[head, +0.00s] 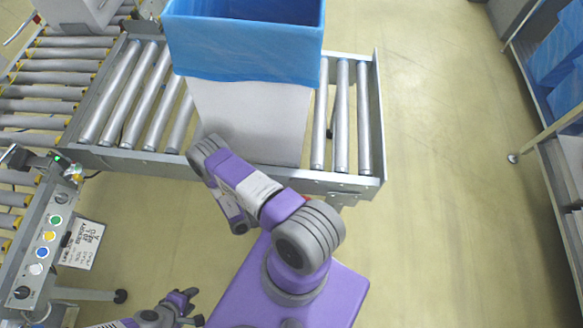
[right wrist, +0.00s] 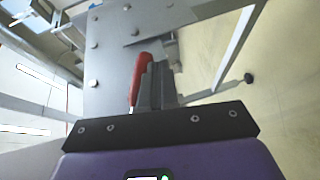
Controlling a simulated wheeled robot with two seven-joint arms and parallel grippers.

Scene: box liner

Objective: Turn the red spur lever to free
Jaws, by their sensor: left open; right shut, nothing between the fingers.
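The red lever (right wrist: 138,80) shows in the right wrist view, just left of my right gripper's fingers and partly hidden by them. It stands close to a grey metal plate (right wrist: 108,60). My right gripper (right wrist: 157,72) is shut with nothing between its fingers, right beside the lever; I cannot tell whether they touch. In the head view my right arm covers the lever and that gripper. My left gripper (head: 186,302) is open and empty at the lower left of the head view, away from the conveyor.
A roller conveyor (head: 342,110) carries a pale box with a blue liner (head: 245,52). A control panel (head: 46,240) with coloured buttons stands at left, near my left gripper. Shelving (head: 545,130) stands at far right. The floor (head: 440,200) between is clear.

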